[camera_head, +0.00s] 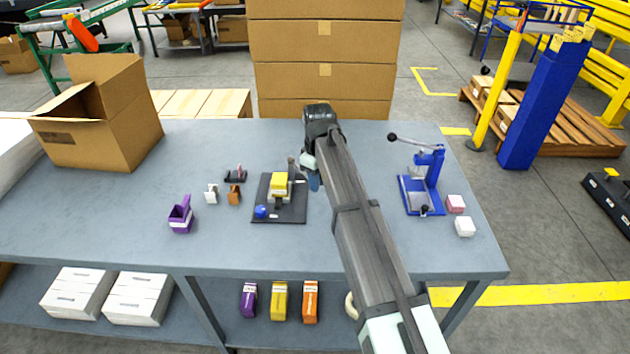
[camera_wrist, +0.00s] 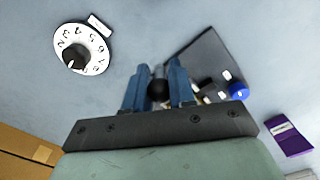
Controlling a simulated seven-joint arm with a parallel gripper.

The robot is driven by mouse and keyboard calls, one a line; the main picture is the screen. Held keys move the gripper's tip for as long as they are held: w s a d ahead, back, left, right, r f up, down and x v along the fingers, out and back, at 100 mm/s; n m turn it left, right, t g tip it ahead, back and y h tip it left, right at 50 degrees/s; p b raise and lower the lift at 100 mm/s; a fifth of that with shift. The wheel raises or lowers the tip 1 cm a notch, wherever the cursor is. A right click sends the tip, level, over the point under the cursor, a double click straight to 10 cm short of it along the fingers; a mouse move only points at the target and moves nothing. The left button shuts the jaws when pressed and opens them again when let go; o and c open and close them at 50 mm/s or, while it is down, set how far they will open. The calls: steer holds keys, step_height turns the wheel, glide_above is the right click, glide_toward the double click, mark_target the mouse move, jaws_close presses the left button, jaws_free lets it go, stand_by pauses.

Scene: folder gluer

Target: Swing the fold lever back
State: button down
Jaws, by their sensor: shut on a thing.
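The folder gluer sits on the table as a black base plate (camera_head: 290,214) carrying a yellow block (camera_head: 279,181) and a blue knob (camera_head: 261,211). The plate (camera_wrist: 208,55) and the blue knob (camera_wrist: 238,91) also show in the wrist view. My gripper (camera_head: 313,182) is at the plate's right back side, its blue fingers low and partly hidden by my arm in the head view. In the wrist view my gripper (camera_wrist: 158,76) is shut on a dark round knob (camera_wrist: 158,91), which appears to be the fold lever's end. The rest of the lever is mostly hidden.
A purple holder (camera_head: 181,215) and small parts lie left. A numbered dial (camera_wrist: 83,50) shows in the wrist view. An open carton (camera_head: 105,115) stands back left.

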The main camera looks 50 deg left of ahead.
steer(key=shift+w, duration=0.15)
steer(key=c, duration=1)
jaws_free()
step_height(320, 180, up, 14)
steer(key=shift+f, duration=0.1)
